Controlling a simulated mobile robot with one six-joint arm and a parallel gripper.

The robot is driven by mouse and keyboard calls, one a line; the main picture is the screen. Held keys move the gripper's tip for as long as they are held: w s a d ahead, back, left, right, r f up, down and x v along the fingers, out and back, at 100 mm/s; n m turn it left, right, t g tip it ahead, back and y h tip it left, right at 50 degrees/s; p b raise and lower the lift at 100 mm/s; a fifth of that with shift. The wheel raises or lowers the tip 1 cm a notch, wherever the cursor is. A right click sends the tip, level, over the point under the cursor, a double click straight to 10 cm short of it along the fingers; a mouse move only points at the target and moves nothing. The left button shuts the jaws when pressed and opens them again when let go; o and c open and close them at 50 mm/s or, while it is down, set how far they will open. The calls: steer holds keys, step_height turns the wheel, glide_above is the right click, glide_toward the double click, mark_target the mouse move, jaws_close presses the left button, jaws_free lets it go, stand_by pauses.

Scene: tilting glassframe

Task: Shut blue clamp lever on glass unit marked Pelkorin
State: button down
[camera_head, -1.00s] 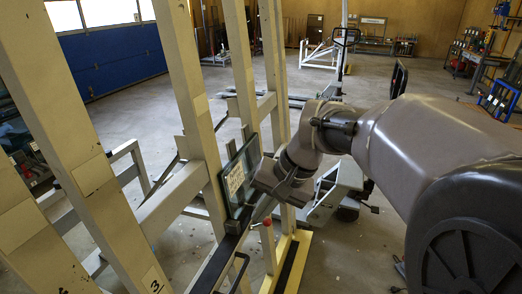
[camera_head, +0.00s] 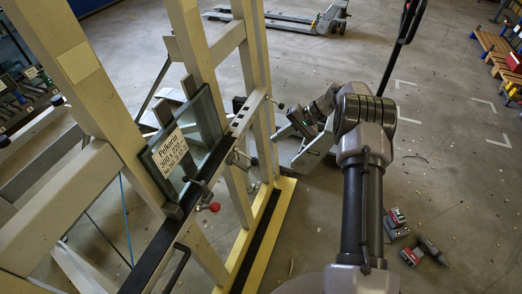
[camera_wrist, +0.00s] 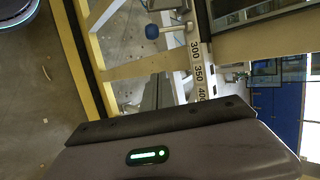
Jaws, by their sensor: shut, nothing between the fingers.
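The glass unit (camera_head: 186,137) with a white label reading Pelkorin (camera_head: 170,159) leans on the frame's ledge in the head view. A lever with a blue ball knob (camera_wrist: 152,31) shows at the top of the wrist view, beside a scale marked 300 and 350. I cannot clearly pick out the blue knob in the head view. My gripper (camera_head: 300,126) is beyond and right of the glass unit, near the frame's far upright, apart from the glass. It is shut and empty; its fingertips are hard to make out. My gripper's dark housing fills the bottom of the wrist view.
A lever with a red ball knob (camera_head: 214,206) sticks out from the ledge below the glass. Cream uprights (camera_head: 95,90) stand close on the left. A yellow base rail (camera_head: 275,215) runs along the floor. Tools (camera_head: 410,253) lie on the floor at right. A pallet truck (camera_head: 285,22) stands behind.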

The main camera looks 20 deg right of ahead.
steer(key=s+a+f+b, duration=0.1)
steer(key=a+f+b, duration=0.4)
steer(key=a, duration=0.2)
steer(key=shift+s+a+f, duration=0.15)
steer(key=shift+s+a, duration=0.1)
steer(key=shift+s, duration=0.15)
stand_by(0.3)
